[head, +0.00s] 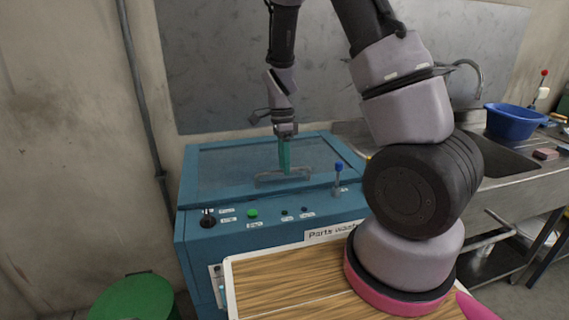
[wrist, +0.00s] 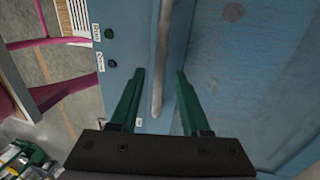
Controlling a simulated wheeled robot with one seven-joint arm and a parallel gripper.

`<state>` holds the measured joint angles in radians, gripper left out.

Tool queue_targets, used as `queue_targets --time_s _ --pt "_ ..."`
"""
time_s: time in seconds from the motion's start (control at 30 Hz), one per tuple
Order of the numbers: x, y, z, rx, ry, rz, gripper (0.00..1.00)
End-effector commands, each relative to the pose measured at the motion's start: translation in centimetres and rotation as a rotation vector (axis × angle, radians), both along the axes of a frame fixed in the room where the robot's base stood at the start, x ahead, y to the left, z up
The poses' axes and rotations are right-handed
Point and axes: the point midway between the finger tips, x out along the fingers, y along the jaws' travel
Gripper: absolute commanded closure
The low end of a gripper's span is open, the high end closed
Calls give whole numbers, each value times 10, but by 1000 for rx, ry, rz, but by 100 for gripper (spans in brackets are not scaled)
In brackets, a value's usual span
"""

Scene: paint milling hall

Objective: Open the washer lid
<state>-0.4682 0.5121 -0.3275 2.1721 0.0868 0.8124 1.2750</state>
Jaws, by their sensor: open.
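The parts washer is a blue box, and its lid (head: 220,170) lies flat and shut on top in the head view. A grey bar handle (head: 268,181) runs along the front of the lid. My gripper (head: 285,172) points down at the handle with green fingers. In the wrist view my gripper (wrist: 158,72) is open, with one finger on each side of the handle (wrist: 162,50). The handle lies between the fingers, nearer the left one, and I cannot tell whether either touches it. The lid surface (wrist: 255,70) fills the right of the wrist view.
The washer's front panel has a green button (head: 252,213), a black knob (head: 208,218) and a blue-topped lever (head: 338,175). A metal sink counter with a blue basin (head: 514,121) stands right. A green bin (head: 135,298) stands front left. A wall is behind the washer.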

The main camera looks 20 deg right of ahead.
Motion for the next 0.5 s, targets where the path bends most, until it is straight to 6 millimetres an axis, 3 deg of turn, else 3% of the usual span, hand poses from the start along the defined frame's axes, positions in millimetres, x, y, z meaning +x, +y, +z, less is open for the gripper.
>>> queue_targets --time_s 0.13,0.17,0.27,0.5 --pt "0 0 0 0 0 0 53" --pt "0 0 0 0 0 0 61" --pt "0 0 0 0 0 0 99" --pt "0 0 0 0 0 0 100"
